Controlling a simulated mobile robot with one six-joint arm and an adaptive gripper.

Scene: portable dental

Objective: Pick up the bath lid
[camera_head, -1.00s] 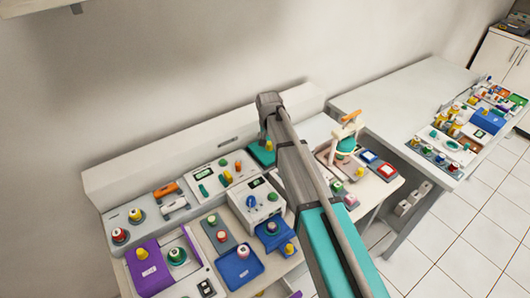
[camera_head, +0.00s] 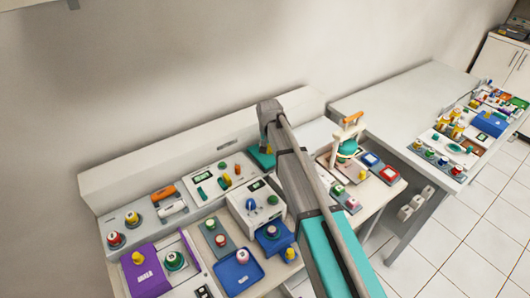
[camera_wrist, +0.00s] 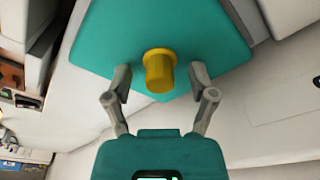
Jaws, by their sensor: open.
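A flat teal lid (camera_wrist: 215,30) with a yellow knob (camera_wrist: 159,72) fills the top middle of the wrist view; I take it for the bath lid. In the head view the teal lid (camera_head: 261,157) shows at the back of the bench, partly hidden by my arm. My gripper (camera_wrist: 160,75) is open, with one finger on each side of the knob in the picture. The knob lies between the fingertips with clear gaps on both sides. I cannot tell whether the fingertips are level with the knob.
A white device (camera_head: 253,207) stands just left of my arm. A purple lid (camera_head: 145,275) and a blue tray (camera_head: 239,271) are at the front left. A stand with an orange top (camera_head: 352,118) rises right of my arm. The right-hand table (camera_head: 405,100) is largely bare.

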